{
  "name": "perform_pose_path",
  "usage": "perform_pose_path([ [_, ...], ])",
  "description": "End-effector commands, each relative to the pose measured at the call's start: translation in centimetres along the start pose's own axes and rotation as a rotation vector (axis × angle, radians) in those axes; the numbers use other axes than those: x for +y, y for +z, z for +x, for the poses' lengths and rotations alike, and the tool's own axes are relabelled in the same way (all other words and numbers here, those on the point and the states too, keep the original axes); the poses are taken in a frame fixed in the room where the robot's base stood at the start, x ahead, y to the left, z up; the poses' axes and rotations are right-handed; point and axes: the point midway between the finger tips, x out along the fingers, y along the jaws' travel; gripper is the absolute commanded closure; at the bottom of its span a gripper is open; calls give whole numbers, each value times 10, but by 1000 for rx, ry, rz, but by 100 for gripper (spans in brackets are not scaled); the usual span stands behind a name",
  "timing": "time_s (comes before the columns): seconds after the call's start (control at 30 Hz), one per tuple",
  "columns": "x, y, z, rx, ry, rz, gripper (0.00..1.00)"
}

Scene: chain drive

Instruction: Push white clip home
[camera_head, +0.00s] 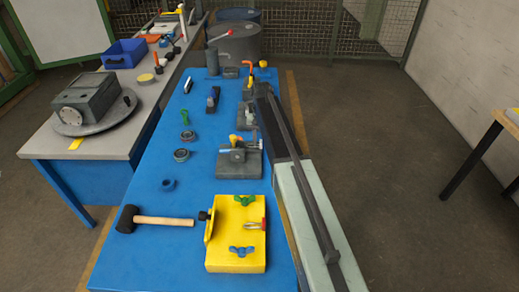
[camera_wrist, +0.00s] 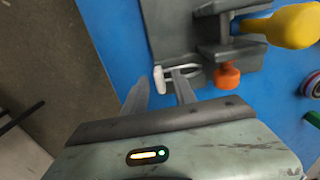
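The white clip (camera_wrist: 158,80) is a small upright pale piece at the edge of a grey block (camera_wrist: 170,30) in the wrist view. A thin pale loop (camera_wrist: 187,73) lies just to its right. My gripper (camera_wrist: 160,77) is open, with one finger on each side of the clip's line. The right fingertip overlaps the loop in the picture; I cannot tell whether it touches. The clip shows no clear grip on it. In the head view I cannot make out the clip, and my arm hides part of that area.
An orange knob (camera_wrist: 227,75) and a yellow handle (camera_wrist: 295,26) stand close right of the fingers. The blue bench (camera_head: 150,235) holds a mallet (camera_head: 150,219), a yellow block (camera_head: 222,262) and a grey clamp fixture (camera_head: 238,166). Open floor lies right of the bench.

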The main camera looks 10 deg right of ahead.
Motion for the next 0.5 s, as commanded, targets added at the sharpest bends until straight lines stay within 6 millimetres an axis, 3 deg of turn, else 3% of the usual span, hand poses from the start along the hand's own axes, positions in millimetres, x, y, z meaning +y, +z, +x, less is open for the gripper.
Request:
perform_pose_path([
  [0.03, 0, 0, 8, 0, 0, 0, 67],
  [0.27, 0, 0, 5, 0, 0, -1, 67],
  [0.4, -1, 0, 5, 0, 0, -1, 100],
  [0.5, -1, 0, 5, 0, 0, -1, 100],
])
